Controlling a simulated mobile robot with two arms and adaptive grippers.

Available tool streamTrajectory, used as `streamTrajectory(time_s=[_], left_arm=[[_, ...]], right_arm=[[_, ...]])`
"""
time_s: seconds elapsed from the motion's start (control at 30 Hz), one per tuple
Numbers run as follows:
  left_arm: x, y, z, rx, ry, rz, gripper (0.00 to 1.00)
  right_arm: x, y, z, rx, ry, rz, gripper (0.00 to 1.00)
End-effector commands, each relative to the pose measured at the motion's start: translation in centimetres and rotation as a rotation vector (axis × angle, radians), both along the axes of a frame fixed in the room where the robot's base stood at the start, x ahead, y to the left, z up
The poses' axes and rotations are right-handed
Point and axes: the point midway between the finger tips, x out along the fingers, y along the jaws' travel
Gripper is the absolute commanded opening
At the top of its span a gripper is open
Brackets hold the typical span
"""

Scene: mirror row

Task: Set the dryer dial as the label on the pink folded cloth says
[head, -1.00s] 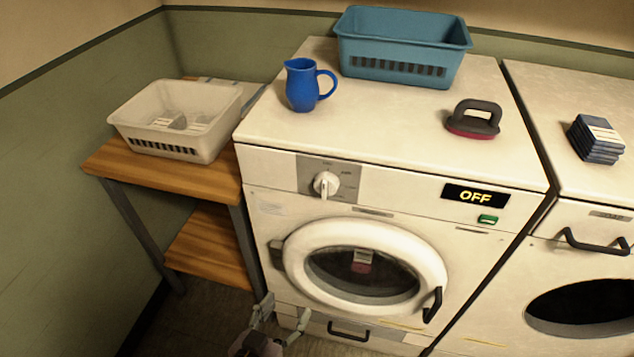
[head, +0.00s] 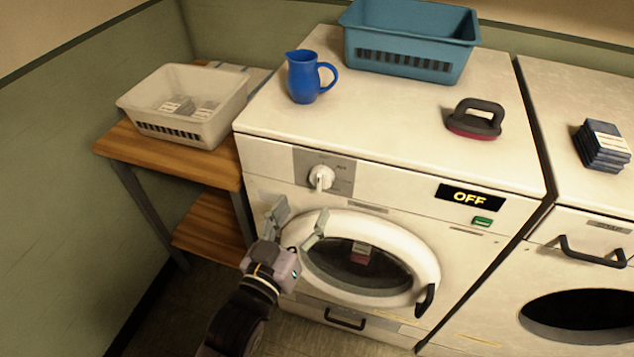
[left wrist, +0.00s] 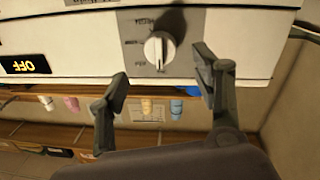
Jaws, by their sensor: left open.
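The dryer has a white dial (head: 321,178) on a grey plate, with its pointer down in the head view. The dial (left wrist: 159,48) also shows in the left wrist view, with small marks around it that I cannot read surely. A small pink thing (head: 360,258) with a pale label shows through the door glass; it may be the folded cloth, and its text is too small to read. The display (head: 470,198) reads OFF. My left gripper (head: 300,213) is open and empty, below and in front of the dial, apart from it. My right gripper is out of view.
A blue jug (head: 305,77), a teal basket (head: 410,42) and a dark-handled iron-like thing (head: 475,119) stand on the dryer. A green button (head: 482,221) is under the display. A white basket (head: 185,105) sits on the wooden table (head: 165,160) to the left.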

Motion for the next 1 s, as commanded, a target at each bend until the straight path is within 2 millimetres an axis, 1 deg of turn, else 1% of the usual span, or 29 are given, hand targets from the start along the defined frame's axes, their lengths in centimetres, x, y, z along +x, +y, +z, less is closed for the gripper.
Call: streamTrajectory(time_s=[0.03, 0.2, 0.3, 0.4, 0.57, 0.8, 1.0], left_arm=[[1.2, -0.5, 0.3, 0.0, -0.002, 0.0, 0.6], [4.2, -1.8, 0.2, 0.0, -0.001, 0.0, 0.6], [5.6, -2.3, 0.1, 0.0, -0.001, 0.0, 0.6], [6.4, -2.7, 0.0, 0.0, 0.0, 0.0, 0.6], [7.1, -3.0, 0.0, 0.0, 0.0, 0.0, 0.6], [7.1, -3.0, 0.0, 0.0, 0.001, 0.0, 0.6], [7.1, -3.0, -0.1, 0.0, 0.001, 0.0, 0.46]], right_arm=[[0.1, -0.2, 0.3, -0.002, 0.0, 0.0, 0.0], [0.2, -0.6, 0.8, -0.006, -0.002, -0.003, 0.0], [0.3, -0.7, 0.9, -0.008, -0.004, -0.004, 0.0], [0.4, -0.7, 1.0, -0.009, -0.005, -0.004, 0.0], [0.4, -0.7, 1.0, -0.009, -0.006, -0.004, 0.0], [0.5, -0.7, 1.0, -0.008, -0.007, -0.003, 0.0], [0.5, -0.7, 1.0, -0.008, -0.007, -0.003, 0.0]])
